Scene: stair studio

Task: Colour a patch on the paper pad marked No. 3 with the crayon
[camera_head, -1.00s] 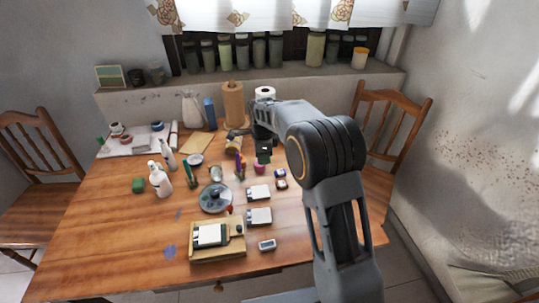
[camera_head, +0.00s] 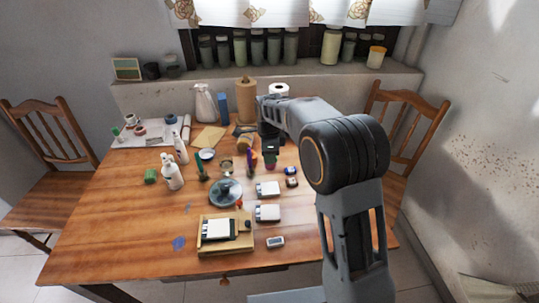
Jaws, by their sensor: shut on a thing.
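Several white pads with dark edges lie at the table's front. One pad (camera_head: 217,230) is on a wooden tray (camera_head: 240,247). Two more, an upper pad (camera_head: 268,189) and a lower pad (camera_head: 268,212), lie to its right. Their numbers are too small to read, so I cannot tell which is No. 3. My gripper (camera_head: 270,152) hangs at the end of my arm, behind the pads in the picture and close to a pink cup (camera_head: 270,164). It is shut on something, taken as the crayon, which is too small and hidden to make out.
A round grey dish (camera_head: 226,192) lies left of the pads. White bottles (camera_head: 172,172) and a green block (camera_head: 150,175) stand further left. A small grey-white box (camera_head: 275,241) lies at the front. A paper roll (camera_head: 246,100) stands at the back. The table's front left is mostly clear.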

